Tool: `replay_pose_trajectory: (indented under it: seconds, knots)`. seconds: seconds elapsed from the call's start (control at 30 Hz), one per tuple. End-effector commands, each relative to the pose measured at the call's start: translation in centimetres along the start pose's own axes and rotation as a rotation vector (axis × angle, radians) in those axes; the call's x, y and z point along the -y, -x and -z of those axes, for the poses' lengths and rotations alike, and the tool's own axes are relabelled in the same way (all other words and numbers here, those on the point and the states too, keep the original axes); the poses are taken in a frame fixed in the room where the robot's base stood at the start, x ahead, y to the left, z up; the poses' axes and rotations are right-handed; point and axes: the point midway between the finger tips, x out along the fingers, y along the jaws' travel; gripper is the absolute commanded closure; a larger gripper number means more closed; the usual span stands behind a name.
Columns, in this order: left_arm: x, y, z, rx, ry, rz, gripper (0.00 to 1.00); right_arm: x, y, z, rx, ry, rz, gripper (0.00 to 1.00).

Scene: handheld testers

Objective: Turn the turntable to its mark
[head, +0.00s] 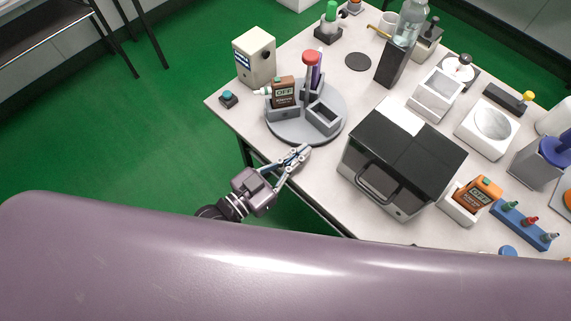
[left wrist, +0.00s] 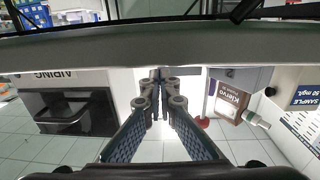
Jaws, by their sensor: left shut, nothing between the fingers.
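The turntable (head: 290,132) is a grey disc near the table's left front edge. It bears grey bins, a brown handheld tester (head: 284,92) and an upright post with a red knob (head: 311,57). My left gripper (head: 304,150) is shut and empty, just in front of the disc's near rim; I cannot tell whether it touches. I cannot make out the mark. My right gripper is not in view.
A black-and-white machine with a handle (head: 404,160) stands right of the gripper. A cream box (head: 254,58) and a blue button (head: 228,97) stand left of the turntable. A dark round pad (head: 358,62) lies behind it. Many holders crowd the right side.

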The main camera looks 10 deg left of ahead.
Motion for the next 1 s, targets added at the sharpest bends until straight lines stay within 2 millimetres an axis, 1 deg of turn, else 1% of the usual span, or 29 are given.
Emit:
replay_pose_trajectory:
  seconds: [0.03, 0.1, 0.2, 0.33, 0.5, 0.8, 0.87, 1.0]
  knots:
    - [0.0, -1.2, -0.1, -0.004, 0.001, 0.001, 1.00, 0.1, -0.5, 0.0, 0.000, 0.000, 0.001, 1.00]
    - [0.0, -2.5, -0.1, -0.003, 0.001, 0.000, 1.00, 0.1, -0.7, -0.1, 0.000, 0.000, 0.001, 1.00]
    - [0.0, -4.0, -0.1, -0.002, 0.001, 0.000, 1.00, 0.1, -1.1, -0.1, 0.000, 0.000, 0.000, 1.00]
    - [0.0, -5.3, -0.1, 0.001, 0.000, 0.001, 1.00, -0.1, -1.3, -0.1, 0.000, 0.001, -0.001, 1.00]
    - [0.0, -5.9, 0.0, 0.001, 0.000, 0.000, 1.00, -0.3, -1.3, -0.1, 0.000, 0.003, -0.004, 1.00]
    - [0.0, -5.9, 0.0, 0.001, 0.000, 0.001, 1.00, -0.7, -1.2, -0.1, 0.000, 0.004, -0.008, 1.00]
    - [0.0, -6.0, 0.1, 0.000, 0.001, 0.008, 1.00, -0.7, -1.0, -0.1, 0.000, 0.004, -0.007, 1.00]
    - [-0.3, -6.5, 0.5, -0.003, 0.004, 0.049, 1.00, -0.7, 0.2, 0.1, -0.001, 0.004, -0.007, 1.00]
